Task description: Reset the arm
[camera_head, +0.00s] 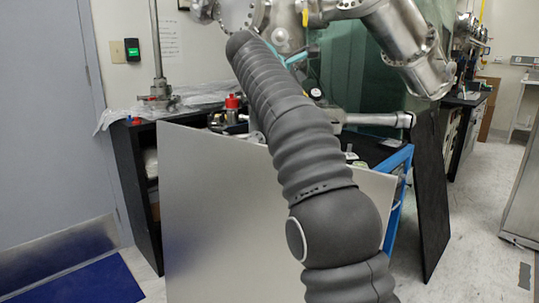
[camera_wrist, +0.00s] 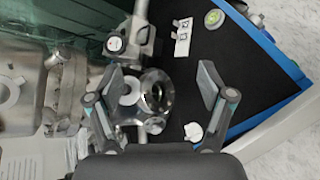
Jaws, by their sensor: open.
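My gripper (camera_wrist: 156,82) is open in the wrist view, its two dark finger pads spread wide. Between and beyond the pads is a round metal flange fitting (camera_wrist: 155,92) with bolt holes. I cannot tell how far it is from the pads, and nothing is seen gripped. In the head view my grey ribbed arm (camera_head: 290,120) reaches up and forward across the middle of the picture. My gripper is mostly hidden behind its upper end there.
Steel vacuum chamber parts (camera_head: 400,45) hang at the upper right. A large grey panel (camera_head: 215,215) stands in front of a blue-edged cart (camera_head: 397,160). A dark board (camera_head: 430,190) leans at the right. A red-capped part (camera_head: 232,102) sits behind the panel. Floor (camera_head: 475,230) is clear at the right.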

